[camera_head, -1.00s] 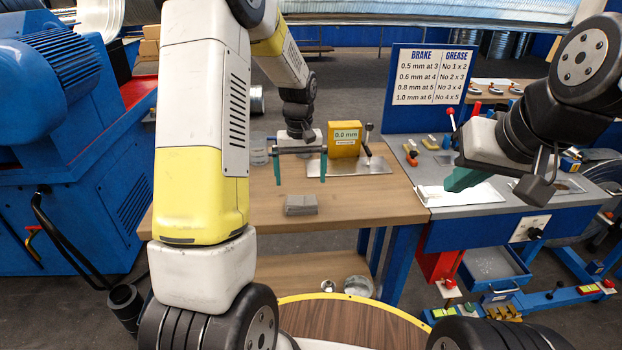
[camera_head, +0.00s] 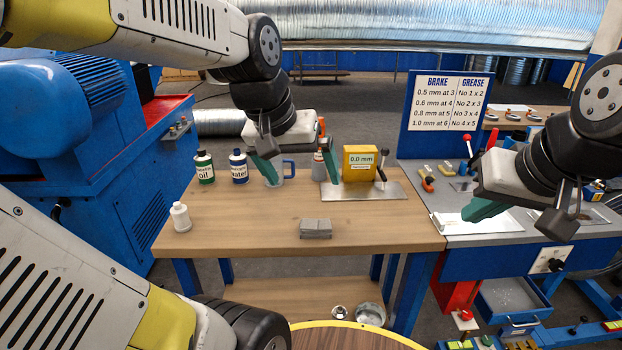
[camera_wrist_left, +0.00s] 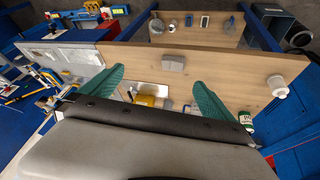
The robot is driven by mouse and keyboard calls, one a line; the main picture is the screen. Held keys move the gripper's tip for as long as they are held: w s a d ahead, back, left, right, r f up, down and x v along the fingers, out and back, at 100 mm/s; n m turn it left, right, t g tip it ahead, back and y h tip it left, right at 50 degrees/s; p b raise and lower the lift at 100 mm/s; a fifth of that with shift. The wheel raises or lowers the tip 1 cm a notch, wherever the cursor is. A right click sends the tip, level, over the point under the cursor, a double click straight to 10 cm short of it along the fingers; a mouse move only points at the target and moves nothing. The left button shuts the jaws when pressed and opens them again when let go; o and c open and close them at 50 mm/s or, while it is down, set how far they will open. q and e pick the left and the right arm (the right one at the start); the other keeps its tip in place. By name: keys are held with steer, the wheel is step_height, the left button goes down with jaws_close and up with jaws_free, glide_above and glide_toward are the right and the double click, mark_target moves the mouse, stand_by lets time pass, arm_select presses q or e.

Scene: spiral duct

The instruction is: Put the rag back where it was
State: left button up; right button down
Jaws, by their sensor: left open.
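The rag, which I take to be the grey folded block (camera_head: 315,229), lies on the wooden bench top near its front edge. It also shows in the left wrist view (camera_wrist_left: 173,63). My left gripper (camera_head: 300,168) is open and empty, above the back part of the bench, behind the rag and apart from it. Its two teal fingers are spread in the left wrist view (camera_wrist_left: 158,77). My right gripper (camera_head: 487,208) hangs over the grey bench at right. One teal finger shows clearly; its jaw opening cannot be made out.
A white bottle (camera_head: 180,217) stands at the left front. The bench's middle around the rag is clear.

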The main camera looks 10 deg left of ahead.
arm_select(q)
steer(key=shift+m+t, duration=0.4)
steer(key=shift+t, duration=0.3)
steer(key=s, duration=0.5)
steer(key=shift+d, duration=0.3)
